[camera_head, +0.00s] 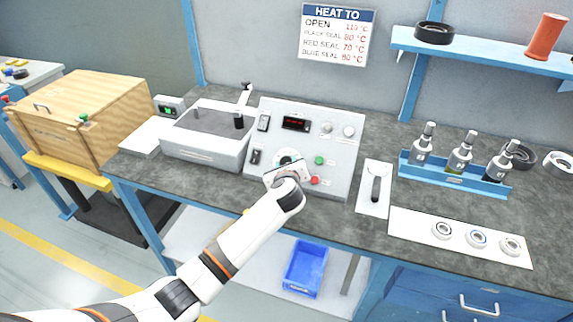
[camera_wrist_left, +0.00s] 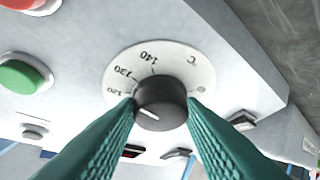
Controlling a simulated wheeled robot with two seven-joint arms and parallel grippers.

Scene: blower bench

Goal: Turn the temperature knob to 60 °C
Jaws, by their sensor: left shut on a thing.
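The temperature knob (camera_wrist_left: 160,98) is a black round knob on a white dial plate (camera_wrist_left: 194,68). The marks 120, 130 and 140 show at the plate's upper left, turned in the picture. A white pointer line shows at the knob's lower left; I cannot read its value. My left gripper (camera_wrist_left: 160,112) is shut on the knob, with a green ribbed finger on each side. The fingers hide the lower dial numbers. In the head view my left gripper (camera_head: 284,173) reaches the control panel (camera_head: 340,180), covering part of the dial. My right gripper is not in view.
A green button (camera_head: 319,160) and a red button (camera_head: 315,181) sit close to the knob. A red display (camera_head: 296,123) is above; its digits are unreadable. A "HEAT TO" sign (camera_head: 338,35) hangs on the wall. A black-handled tool (camera_head: 376,190) lies right of the panel.

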